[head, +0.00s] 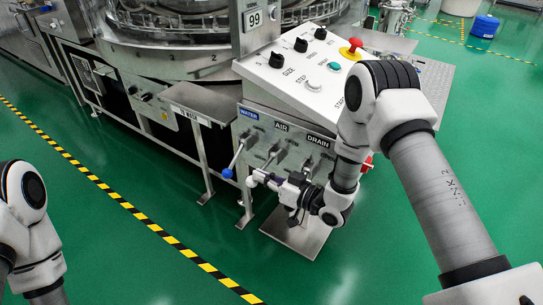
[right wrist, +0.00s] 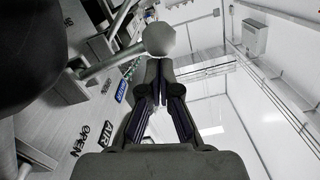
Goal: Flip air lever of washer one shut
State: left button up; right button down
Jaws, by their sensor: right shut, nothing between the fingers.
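The air lever (head: 266,161) is under the AIR label on the washer's valve panel (head: 257,116). It slants down and to the left and ends in a whitish ball knob (head: 251,181). In the right wrist view the knob (right wrist: 160,39) is at the tips of my right gripper (right wrist: 158,65), with the lever rod running left from it. My right gripper (head: 267,179) is shut and empty beside the knob; I cannot tell whether they touch. My left gripper is out of view; only part of the left arm shows.
The blue-knobbed water lever (head: 228,172) is close on the left. The DRAIN valve is to the right, partly hidden by my right arm. A control box (head: 305,80) with knobs and a red button stands above. Green floor in front is open.

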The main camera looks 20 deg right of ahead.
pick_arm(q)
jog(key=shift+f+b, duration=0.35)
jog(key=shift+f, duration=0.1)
pick_arm(e)
jog(key=shift+f+n, duration=1.35)
jog(key=shift+n, duration=0.05)
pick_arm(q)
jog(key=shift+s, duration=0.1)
pick_arm(e)
jog(key=shift+s, duration=0.1)
